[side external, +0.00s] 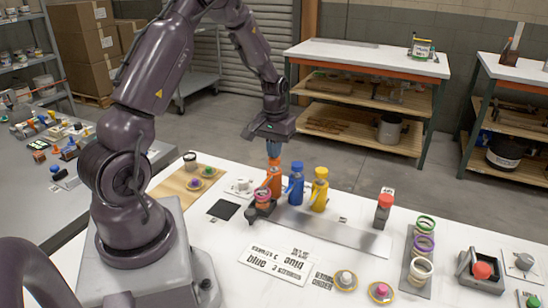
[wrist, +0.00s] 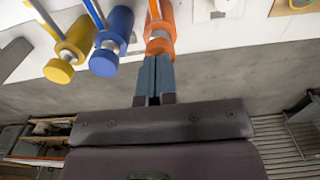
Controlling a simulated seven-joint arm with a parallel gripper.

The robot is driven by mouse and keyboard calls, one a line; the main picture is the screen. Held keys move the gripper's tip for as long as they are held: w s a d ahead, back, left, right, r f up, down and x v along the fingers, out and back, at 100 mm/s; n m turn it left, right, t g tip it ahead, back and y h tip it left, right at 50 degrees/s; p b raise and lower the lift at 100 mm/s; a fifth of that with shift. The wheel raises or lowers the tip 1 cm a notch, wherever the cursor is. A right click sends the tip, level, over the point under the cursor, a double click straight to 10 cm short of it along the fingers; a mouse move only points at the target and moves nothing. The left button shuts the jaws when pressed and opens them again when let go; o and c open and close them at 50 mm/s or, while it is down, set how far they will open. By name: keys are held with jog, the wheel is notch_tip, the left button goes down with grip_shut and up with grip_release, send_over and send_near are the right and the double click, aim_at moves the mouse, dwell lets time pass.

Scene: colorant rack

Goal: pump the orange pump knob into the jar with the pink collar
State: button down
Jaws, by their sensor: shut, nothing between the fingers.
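The orange pump (side external: 274,181) stands at the left end of a row of three pumps, and its knob is mostly hidden under my fingers. My gripper (side external: 273,155) points down with its fingers shut and empty, right over the orange knob. In the wrist view the fingertips (wrist: 158,58) overlap the lower end of the orange pump (wrist: 159,35); I cannot tell whether they touch or press it. A small jar with a pinkish collar (side external: 263,196) sits on a dark stand in front of the orange pump. The jar does not show clearly in the wrist view.
A blue pump (side external: 296,184) and a yellow pump (side external: 319,190) stand close to the right on a metal strip (side external: 345,232). A red-topped block (side external: 384,210) stands farther right. Printed cards (side external: 281,262) lie in front. A wooden board (side external: 185,187) lies to the left.

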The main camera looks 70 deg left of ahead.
jog(key=shift+f, duration=1.1)
jog(key=shift+r, duration=1.75)
jog(key=shift+f, duration=1.75)
jog(key=shift+r, duration=1.75)
